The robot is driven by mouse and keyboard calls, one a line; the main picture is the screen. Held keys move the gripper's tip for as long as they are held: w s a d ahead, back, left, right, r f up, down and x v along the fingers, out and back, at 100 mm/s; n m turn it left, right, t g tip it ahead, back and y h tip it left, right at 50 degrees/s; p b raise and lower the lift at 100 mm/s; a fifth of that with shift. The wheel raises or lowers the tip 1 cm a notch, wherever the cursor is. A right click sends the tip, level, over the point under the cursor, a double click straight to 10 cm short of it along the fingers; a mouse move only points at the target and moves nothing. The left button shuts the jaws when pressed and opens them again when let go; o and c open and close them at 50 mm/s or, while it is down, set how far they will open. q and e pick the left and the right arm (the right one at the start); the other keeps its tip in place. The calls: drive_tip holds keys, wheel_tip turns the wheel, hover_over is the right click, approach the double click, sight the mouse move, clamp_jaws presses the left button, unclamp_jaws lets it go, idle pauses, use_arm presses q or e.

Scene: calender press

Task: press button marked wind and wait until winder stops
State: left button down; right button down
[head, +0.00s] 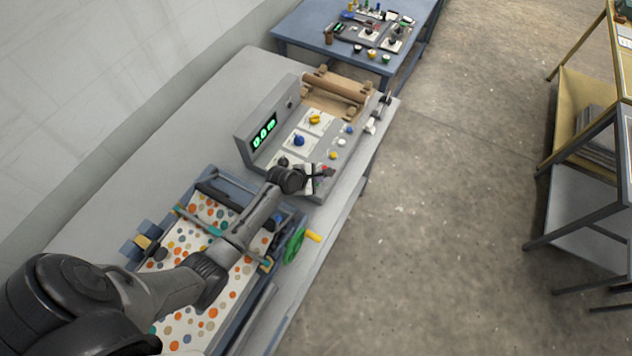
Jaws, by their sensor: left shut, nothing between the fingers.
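The control panel (262,147) stands on the grey bench with a green display reading about 0.0. Its sloped face carries a yellow knob (314,119) and a blue knob (298,140). Along its right side are a blue button (349,129), a white button (341,142), a yellow button (333,155) and a red button (325,168). The labels are too small to read, so I cannot tell which is marked wind. A wooden winder roller (337,88) lies beyond the panel. My left gripper (325,174) is shut and empty, over the panel's near end by the red button; contact is unclear. My right gripper is out of view.
The press (205,190) with dotted sheet lies under my left arm. A green handwheel (294,246) with a yellow handle sticks out at the bench edge. A blue table (300,28) with small items stands behind. A yellow shelf rack (560,120) is right; floor between is clear.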

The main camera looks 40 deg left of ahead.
use_arm(q)
drive_tip(key=shift+f, duration=0.3)
drive_tip(key=shift+f, duration=0.35)
idle(0.9)
drive_tip(key=shift+r+p, duration=0.8)
drive_tip(key=shift+p, duration=0.2)
drive_tip(key=shift+r, duration=0.15)
wheel_tip(320, 180, up, 5)
drive_tip(key=p, duration=0.6)
idle(0.5)
